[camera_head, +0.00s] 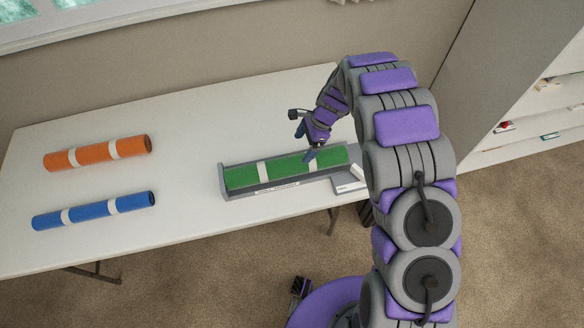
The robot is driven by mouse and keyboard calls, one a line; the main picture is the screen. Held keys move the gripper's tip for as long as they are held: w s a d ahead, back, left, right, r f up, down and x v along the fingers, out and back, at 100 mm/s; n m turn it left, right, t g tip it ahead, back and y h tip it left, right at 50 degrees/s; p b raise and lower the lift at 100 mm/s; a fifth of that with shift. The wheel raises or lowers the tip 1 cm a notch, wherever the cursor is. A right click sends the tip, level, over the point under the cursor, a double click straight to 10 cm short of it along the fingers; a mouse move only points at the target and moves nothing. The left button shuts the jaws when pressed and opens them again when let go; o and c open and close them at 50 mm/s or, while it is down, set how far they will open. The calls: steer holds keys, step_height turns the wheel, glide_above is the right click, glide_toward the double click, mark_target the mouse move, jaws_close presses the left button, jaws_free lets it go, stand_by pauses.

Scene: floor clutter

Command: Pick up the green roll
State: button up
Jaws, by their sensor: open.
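The green roll (240,177) has two white bands and lies lengthwise in a grey tray (224,190) on the white table. My gripper (304,143) is at the roll's right part, with its blue fingers pointing down toward it. One finger overlaps the roll in the picture; I cannot tell whether it touches. The gripper is open and holds nothing that I can see. My arm comes in from the right and hides the area to the right of the tray.
An orange roll (97,153) and a blue roll (94,210) lie on the left of the white table (184,122). A small whitish-grey item (347,185) sits by the tray's right end. A wall stands behind the table; a shelf (530,128) is at right.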

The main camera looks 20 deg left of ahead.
mark_target(293, 163)
steer(key=a+f, duration=0.3)
steer(key=s+a+f, duration=0.1)
steer(key=a+f, duration=0.2)
steer(key=shift+s+f+b, duration=0.15)
steer(key=shift+f+b, duration=0.05)
steer(key=shift+b, duration=0.15)
steer(key=shift+f, duration=0.2)
steer(key=shift+s+d, duration=0.1)
steer(key=shift+d, duration=0.85)
steer(key=shift+s+d+f+b, duration=0.15)
steer(key=shift+d+f+b, duration=0.1)
steer(key=shift+f, duration=0.25)
steer(key=shift+s+d+f+b, duration=0.15)
steer(key=shift+d+f+b, duration=0.1)
steer(key=shift+f, duration=0.25)
steer(key=a+f, duration=0.1)
steer(key=a, duration=0.1)
steer(key=a+f, duration=0.1)
steer(key=shift+s+f, duration=0.25)
steer(key=shift+f, duration=0.1)
steer(key=shift+s+a, duration=0.1)
steer(key=shift+a, duration=0.1)
steer(key=shift+d, duration=0.5)
steer(key=c, duration=0.5)
steer(key=shift+a, duration=0.25)
steer(key=c, duration=0.5)
steer(key=shift+r, duration=0.15)
